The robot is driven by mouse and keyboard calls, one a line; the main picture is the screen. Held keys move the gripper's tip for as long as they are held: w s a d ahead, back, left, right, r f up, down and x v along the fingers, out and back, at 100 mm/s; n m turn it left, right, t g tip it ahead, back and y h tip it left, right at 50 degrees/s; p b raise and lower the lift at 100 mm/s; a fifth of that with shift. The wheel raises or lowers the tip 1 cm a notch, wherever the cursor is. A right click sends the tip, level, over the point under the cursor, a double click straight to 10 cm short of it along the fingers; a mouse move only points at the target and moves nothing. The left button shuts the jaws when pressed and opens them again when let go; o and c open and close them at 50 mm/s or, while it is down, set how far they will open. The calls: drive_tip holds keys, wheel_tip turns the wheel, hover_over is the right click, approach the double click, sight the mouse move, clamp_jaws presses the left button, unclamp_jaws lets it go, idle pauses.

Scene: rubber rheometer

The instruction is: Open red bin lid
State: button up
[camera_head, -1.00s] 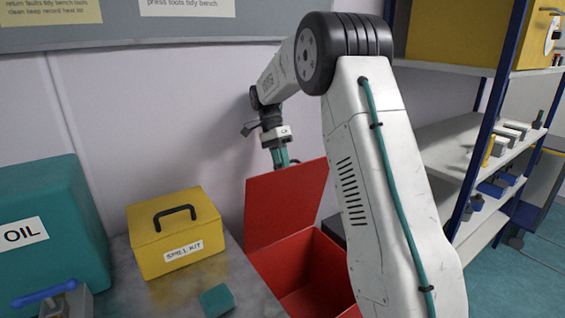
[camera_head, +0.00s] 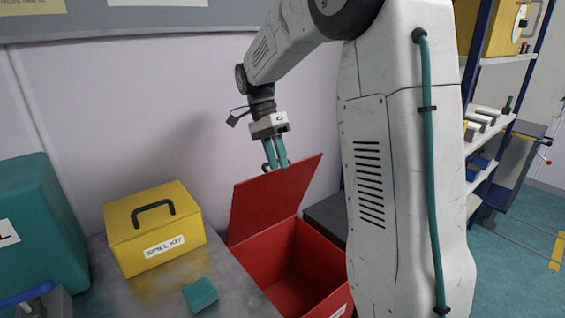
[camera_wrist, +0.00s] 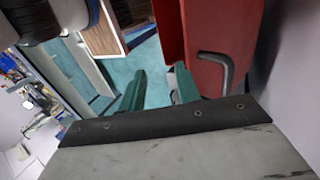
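The red bin (camera_head: 322,262) stands at the end of the grey bench with its inside showing. Its red lid (camera_head: 268,202) is raised and stands steeply tilted at the wall side. My gripper (camera_head: 277,166) is at the lid's top edge; its lower tips are partly hidden there, and I cannot tell if they touch it. In the wrist view my two teal fingers (camera_wrist: 158,90) are apart with floor showing between them. The red lid (camera_wrist: 225,30) is beside the right finger, and its grey bent handle (camera_wrist: 226,72) lies outside the fingers.
A yellow spill kit box (camera_head: 155,228), a teal block (camera_head: 201,294) and a teal oil container (camera_head: 40,225) are on the bench (camera_head: 240,290). The wall (camera_head: 120,100) is close behind the lid. Shelving (camera_head: 490,135) stands at the right.

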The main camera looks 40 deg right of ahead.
drive_tip(key=shift+s+a+r, duration=0.1)
drive_tip(key=shift+s+a, duration=0.1)
drive_tip(key=shift+s, duration=0.65)
drive_tip(key=shift+s+a+r, duration=0.1)
drive_tip(key=shift+s+a, duration=0.1)
drive_tip(key=shift+s, duration=0.6)
drive_tip(key=shift+c, duration=0.3)
